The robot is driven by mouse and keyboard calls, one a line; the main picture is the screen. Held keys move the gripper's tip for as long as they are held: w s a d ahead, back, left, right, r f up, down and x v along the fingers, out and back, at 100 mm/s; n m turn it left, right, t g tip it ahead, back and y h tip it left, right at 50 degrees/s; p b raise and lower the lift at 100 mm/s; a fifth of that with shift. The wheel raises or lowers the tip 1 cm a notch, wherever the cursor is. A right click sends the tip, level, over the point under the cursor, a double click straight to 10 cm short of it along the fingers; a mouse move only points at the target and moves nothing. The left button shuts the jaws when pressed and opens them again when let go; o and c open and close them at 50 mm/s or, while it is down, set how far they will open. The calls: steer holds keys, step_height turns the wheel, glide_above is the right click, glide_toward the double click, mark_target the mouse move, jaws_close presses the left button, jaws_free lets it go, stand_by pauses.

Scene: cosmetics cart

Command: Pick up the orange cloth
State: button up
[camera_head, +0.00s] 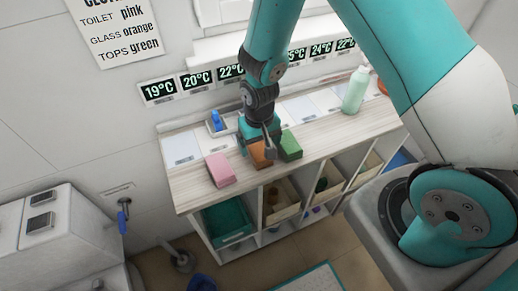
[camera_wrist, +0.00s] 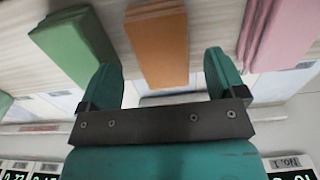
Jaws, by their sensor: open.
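The orange cloth (camera_head: 260,154) is a folded block on the wooden top of the shelf unit (camera_head: 192,190), between a pink cloth (camera_head: 220,169) and a green cloth (camera_head: 291,145). In the head view my gripper (camera_head: 262,141) hangs over it and hides part of it. In the wrist view the orange cloth (camera_wrist: 158,45) stretches away from the gap between my two teal fingers (camera_wrist: 160,75). The fingers are apart, one toward each side of the cloth, and nothing is held. I cannot tell how far above the shelf top the fingertips are.
The green cloth (camera_wrist: 75,45) and pink cloth (camera_wrist: 280,35) lie close on either side. A blue item (camera_head: 216,120) in a small tray and a pale green bottle (camera_head: 355,90) stand on the same top. The wall with temperature displays (camera_head: 197,79) is just behind.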

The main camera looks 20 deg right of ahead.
mark_target(259, 148)
steer(key=shift+f+p, duration=0.4)
steer(key=shift+f, duration=1.25)
steer(key=c, duration=1)
steer(key=shift+r, duration=0.1)
step_height(259, 148, up, 20)
steer(key=b, duration=0.3)
